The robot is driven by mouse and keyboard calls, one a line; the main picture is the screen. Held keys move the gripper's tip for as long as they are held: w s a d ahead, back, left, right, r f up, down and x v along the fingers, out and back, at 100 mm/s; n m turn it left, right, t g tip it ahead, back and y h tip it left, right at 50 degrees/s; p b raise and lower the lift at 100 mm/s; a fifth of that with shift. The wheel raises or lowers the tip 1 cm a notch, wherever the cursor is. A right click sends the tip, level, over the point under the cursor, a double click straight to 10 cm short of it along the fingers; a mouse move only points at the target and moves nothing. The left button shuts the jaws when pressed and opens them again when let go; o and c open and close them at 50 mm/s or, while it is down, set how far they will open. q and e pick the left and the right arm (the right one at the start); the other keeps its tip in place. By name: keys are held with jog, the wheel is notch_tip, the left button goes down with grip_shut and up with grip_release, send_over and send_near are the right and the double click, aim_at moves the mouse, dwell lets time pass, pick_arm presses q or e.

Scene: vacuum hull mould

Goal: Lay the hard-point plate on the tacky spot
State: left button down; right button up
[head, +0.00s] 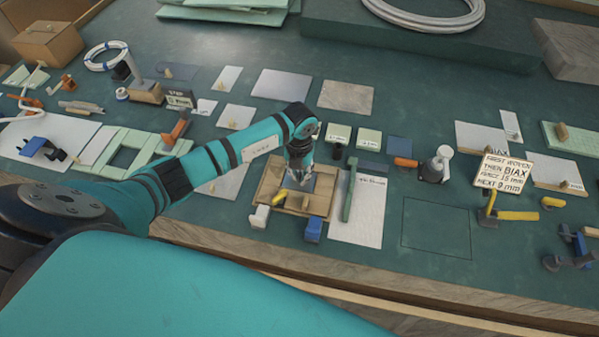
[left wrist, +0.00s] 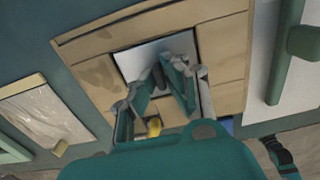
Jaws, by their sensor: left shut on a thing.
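My left gripper (head: 298,180) is low over a wooden board (head: 268,184) near the table's front edge. It is shut on a small dark upright piece (left wrist: 158,76), which I take to be the hard-point plate's stud. In the left wrist view my fingers (left wrist: 160,92) stand over a grey-blue square (left wrist: 130,62) with a pale edge, within the board's middle. I cannot tell whether this square is the plate or lies under it. A small yellow thing (head: 281,196) is beside the fingers. The tacky spot cannot be made out. My right gripper is not in view.
White and blue blocks (head: 313,229) stand at the board's front. A green bar (head: 349,190) lies on a white sheet (head: 367,228) to the right. A sign (head: 505,172) stands further right. An outlined patch of table (head: 436,228) is bare.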

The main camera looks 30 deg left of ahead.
pick_arm(q)
jog(key=shift+f, duration=0.2)
jog(key=c, duration=1.3)
grip_release()
notch_tip(320, 180, up, 12)
jog(key=shift+r, duration=0.1)
